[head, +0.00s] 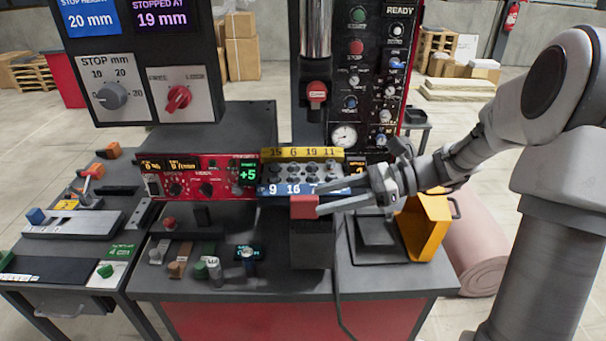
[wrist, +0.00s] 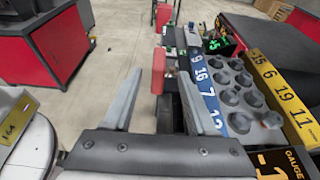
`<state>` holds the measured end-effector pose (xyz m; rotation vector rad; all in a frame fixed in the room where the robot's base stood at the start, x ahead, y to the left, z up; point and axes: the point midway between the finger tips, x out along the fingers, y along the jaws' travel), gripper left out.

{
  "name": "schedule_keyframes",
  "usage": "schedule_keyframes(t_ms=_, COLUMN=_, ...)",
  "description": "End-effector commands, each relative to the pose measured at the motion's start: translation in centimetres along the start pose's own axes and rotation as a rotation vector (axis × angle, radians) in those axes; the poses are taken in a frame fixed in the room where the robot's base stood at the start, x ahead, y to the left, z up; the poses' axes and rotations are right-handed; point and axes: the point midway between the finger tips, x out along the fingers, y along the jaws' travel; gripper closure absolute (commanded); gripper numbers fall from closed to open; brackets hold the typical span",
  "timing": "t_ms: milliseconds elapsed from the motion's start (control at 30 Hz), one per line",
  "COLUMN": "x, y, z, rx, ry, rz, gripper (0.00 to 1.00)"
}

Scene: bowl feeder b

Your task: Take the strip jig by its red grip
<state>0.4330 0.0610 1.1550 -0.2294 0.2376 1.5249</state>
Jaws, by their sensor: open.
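The red grip (head: 304,207) is a small red block in front of the blue-numbered edge of a grey block with round studs (head: 298,172). I take this block to be the strip jig, but the join to the grip is hidden. My gripper (head: 318,201) is open and reaches in from the right, its fingertips at the grip. In the wrist view the red grip (wrist: 158,72) stands upright between the spread fingers, with a visible gap on each side. The studded block (wrist: 240,92) lies to the right of the fingers there.
A red control panel (head: 200,178) stands left of the studded block. A yellow bracket (head: 424,226) stands right, below my arm. Several knobs and levers (head: 200,268) line the bench front. A side table (head: 60,245) with fixtures is at left.

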Motion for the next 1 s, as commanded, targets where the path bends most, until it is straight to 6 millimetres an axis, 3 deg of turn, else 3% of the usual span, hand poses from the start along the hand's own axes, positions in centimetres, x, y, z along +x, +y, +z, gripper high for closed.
schedule_keyframes(t_ms=100, x=2.0, y=0.1, z=0.0, rx=0.001, ry=0.000, rz=0.002, gripper=0.43)
schedule_keyframes(t_ms=367, x=3.9, y=0.1, z=-0.1, rx=0.001, ry=0.000, rz=0.001, gripper=0.43)
schedule_keyframes(t_ms=633, x=7.7, y=0.3, z=-0.5, rx=0.000, ry=0.000, rz=0.002, gripper=0.43)
schedule_keyframes(t_ms=967, x=8.4, y=0.2, z=-0.5, rx=0.000, ry=0.001, rz=-0.001, gripper=0.43)
schedule_keyframes(t_ms=1000, x=8.4, y=0.2, z=-0.5, rx=0.000, ry=0.001, rz=-0.001, gripper=0.50)
